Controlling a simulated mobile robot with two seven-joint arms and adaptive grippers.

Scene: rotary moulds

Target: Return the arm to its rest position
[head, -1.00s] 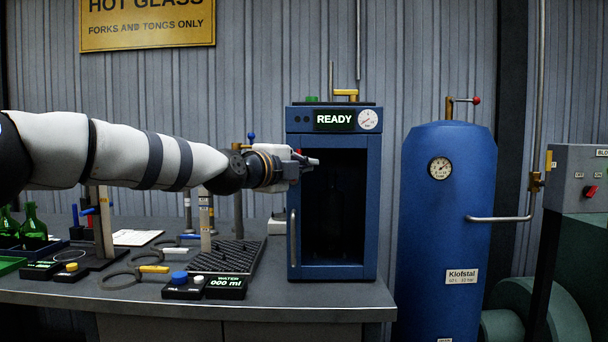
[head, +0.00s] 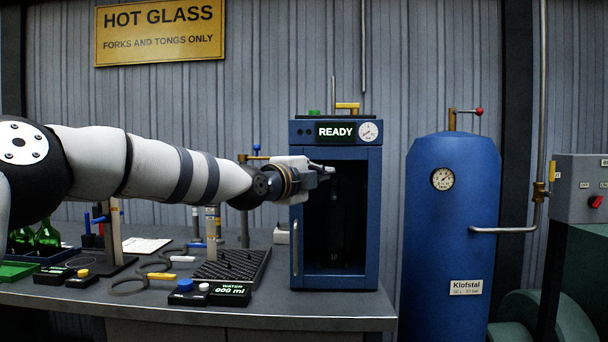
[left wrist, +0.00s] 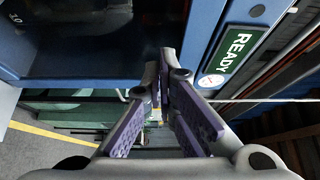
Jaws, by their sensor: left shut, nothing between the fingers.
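My left arm (head: 160,165) reaches in from the left, across the bench, roughly level. My left gripper (head: 328,171) is shut and empty. In the head view it overlaps the upper left of the open front of the blue cabinet (head: 291,245); its exact distance from the cabinet is hard to tell. In the left wrist view, the gripper's fingers (left wrist: 160,72) with purple pads come together at the tips, with nothing between them. The cabinet's blue frame and its READY display (left wrist: 232,52) show beyond them. My right gripper is not in view.
On the bench (head: 300,311) stand a pin rack (head: 232,268), a water readout (head: 229,291), rings, stands and green bottles (head: 47,236). A blue tank (head: 450,230) stands right of the cabinet. A grey control box (head: 580,185) is at far right. A pipe joins near the tank.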

